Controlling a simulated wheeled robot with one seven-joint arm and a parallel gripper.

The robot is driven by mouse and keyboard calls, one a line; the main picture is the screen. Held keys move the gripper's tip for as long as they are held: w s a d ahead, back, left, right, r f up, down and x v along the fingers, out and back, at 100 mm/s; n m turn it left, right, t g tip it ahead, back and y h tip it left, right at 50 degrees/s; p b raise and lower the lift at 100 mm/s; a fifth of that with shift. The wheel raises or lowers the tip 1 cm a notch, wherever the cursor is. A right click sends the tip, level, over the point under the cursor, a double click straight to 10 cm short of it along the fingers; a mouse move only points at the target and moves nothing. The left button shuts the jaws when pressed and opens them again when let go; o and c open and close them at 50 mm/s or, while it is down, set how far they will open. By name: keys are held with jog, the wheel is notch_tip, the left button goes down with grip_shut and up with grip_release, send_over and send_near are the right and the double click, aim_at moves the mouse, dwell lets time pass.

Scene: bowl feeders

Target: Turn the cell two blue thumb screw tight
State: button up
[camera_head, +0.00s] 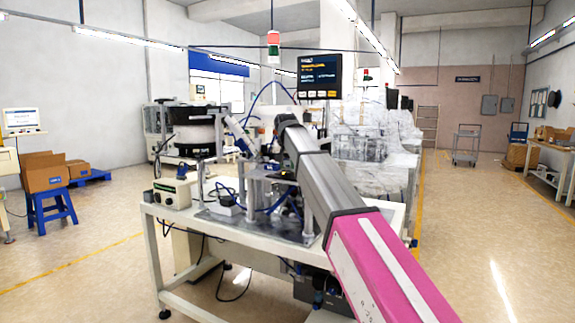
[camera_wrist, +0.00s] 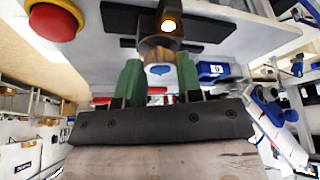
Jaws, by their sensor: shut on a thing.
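The blue thumb screw (camera_wrist: 158,70) shows in the wrist view between the two green fingers of my gripper (camera_wrist: 158,62). My gripper is shut on it, one finger on each side. A dark bracket with a bright lamp spot lies just beyond the screw, in line with it. The screw's thread and how deep it sits are hidden. In the head view my arm reaches over the machine table (camera_head: 260,243), and my gripper and the screw are hidden among the machine parts.
A red push button (camera_wrist: 52,20) on a yellow base is at upper left in the wrist view. A blue labelled block (camera_wrist: 213,71) sits right of the fingers. A monitor (camera_head: 319,75) stands above the machine, and a control box (camera_head: 172,192) is at the table's left end.

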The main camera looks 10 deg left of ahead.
jog(key=shift+a+m+h, duration=0.1)
jog(key=shift+m+h, duration=0.3)
jog(key=shift+m, duration=0.6)
jog(key=o, duration=0.9)
jog(key=shift+r, duration=0.1)
jog(key=v, duration=1)
jog(key=shift+s+r, duration=0.15)
jog(key=shift+r, duration=0.15)
